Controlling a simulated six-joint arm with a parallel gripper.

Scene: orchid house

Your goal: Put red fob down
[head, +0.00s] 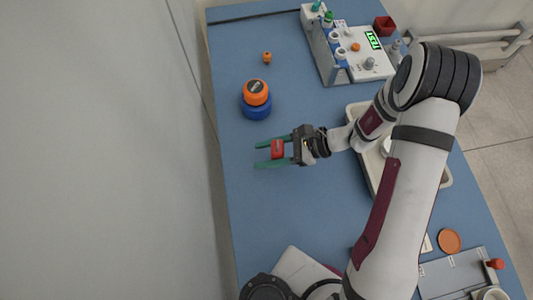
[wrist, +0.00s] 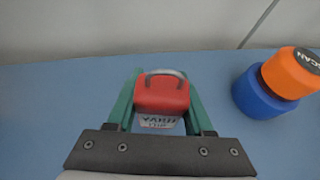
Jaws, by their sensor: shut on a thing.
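The red fob (head: 278,149) is between the two green fingers of my gripper (head: 272,152), over the left part of the blue table. In the wrist view the red fob (wrist: 162,94) has a dark ring across its top and a pale label with partly legible lettering on its near side. My gripper (wrist: 160,100) is shut on it, with a green finger against each side. Whether the fob's underside touches the table cannot be told.
An orange-topped blue jar (head: 256,100) stands just behind my gripper; it is at the right in the wrist view (wrist: 270,90). A small orange piece (head: 267,58) lies farther back. A tube rack with a lit display (head: 350,50) is at the back. Blue table (head: 260,220) in front is clear.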

